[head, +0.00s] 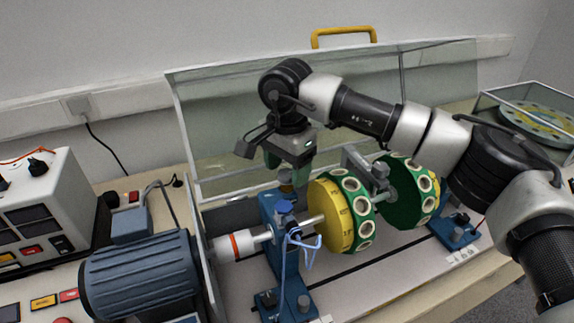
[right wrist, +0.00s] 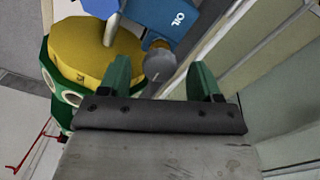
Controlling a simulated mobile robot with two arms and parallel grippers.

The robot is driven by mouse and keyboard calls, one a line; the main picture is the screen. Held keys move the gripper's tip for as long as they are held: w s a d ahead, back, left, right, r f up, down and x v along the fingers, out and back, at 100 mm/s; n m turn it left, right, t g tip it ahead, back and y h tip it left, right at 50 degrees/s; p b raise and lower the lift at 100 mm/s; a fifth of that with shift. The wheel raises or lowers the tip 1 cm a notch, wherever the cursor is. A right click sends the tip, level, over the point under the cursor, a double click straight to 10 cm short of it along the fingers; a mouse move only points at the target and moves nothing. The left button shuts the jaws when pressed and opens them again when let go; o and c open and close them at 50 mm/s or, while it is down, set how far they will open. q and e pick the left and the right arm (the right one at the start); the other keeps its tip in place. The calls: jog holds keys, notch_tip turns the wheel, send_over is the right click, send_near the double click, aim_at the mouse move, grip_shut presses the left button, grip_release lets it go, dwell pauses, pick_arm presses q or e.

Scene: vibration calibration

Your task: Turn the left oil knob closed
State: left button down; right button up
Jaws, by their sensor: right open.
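The left blue bearing block (head: 275,226) stands between the motor shaft and the yellow-faced disc. The oil knob, a grey rounded piece (right wrist: 160,64), sits beside that label. My right gripper (head: 291,176) points down over the block in the head view and partly hides the knob. In the right wrist view its two green fingers (right wrist: 160,80) are apart, with the knob between and slightly beyond their tips. I cannot tell whether they touch it. My left gripper is not in view.
A yellow and green disc (head: 332,215) and a second green disc (head: 405,196) sit on the shaft. A blue motor (head: 140,275) is at the left. A clear raised cover (head: 225,120) stands behind. A control box (head: 42,205) is at the far left.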

aim_at(287, 173)
notch_tip(287, 173, up, 11)
jog(key=b, duration=0.1)
dwell(0.4)
jog(key=shift+f, duration=0.15)
